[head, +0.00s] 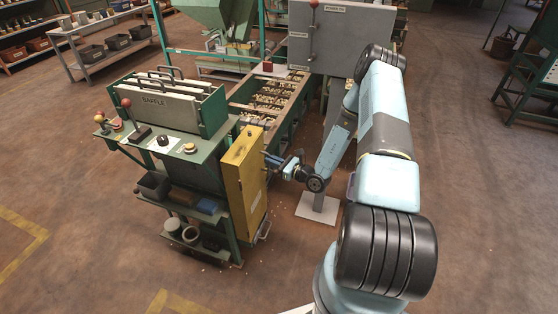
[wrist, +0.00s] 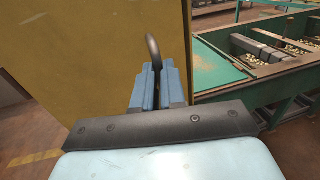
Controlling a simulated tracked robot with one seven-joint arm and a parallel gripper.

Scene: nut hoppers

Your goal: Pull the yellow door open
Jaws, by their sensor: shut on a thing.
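The yellow door (head: 243,178) is an upright yellow panel on the right side of the green baffle stand (head: 180,141). In the wrist view the yellow door (wrist: 90,60) fills the left and middle. A dark curved handle (wrist: 152,50) stands up from between the fingers of my gripper (wrist: 158,85), close to the door's right edge. In the head view my gripper (head: 272,161) reaches the door's right face from the right. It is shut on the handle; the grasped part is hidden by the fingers. I cannot tell whether the door stands ajar.
A green trough (head: 290,110) with nuts runs behind the door, and also shows at right in the wrist view (wrist: 225,70). A grey power cabinet (head: 335,40) stands at the back. Bins sit on the stand's lower shelf (head: 185,205). The floor in front of the door is clear.

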